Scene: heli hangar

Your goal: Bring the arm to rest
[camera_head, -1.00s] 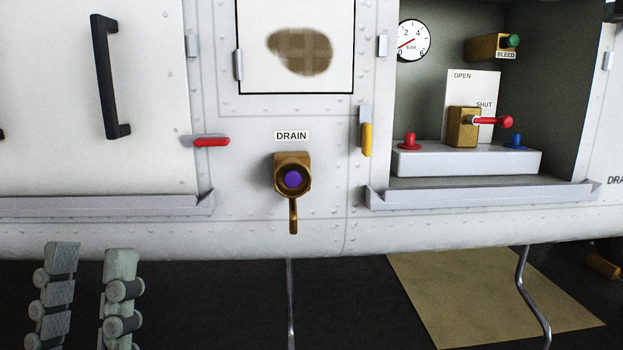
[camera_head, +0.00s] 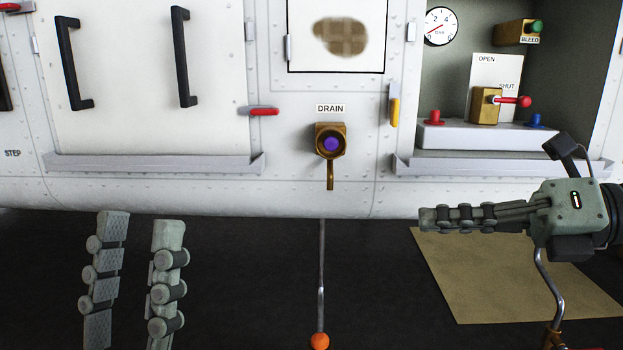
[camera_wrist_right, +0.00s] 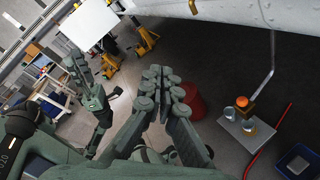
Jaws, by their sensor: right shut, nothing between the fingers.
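My left gripper (camera_head: 137,275) is at the lower left of the head view, its two fingers pointing up and spread apart, with nothing between them. My right gripper (camera_head: 430,219) is at the right of the head view, pointing left in front of the dark floor below the white fuselage. Its fingers are together and empty. In the right wrist view the right gripper's fingertips (camera_wrist_right: 160,75) meet over the hangar floor, and my left arm shows farther left.
The fuselage panel carries a brass drain valve (camera_head: 330,142), a red-handled lever (camera_head: 512,101), a gauge (camera_head: 441,26) and narrow ledges (camera_head: 155,164). A tan mat (camera_head: 470,290) lies on the floor. A thin rod with an orange ball (camera_head: 319,341) stands below the drain.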

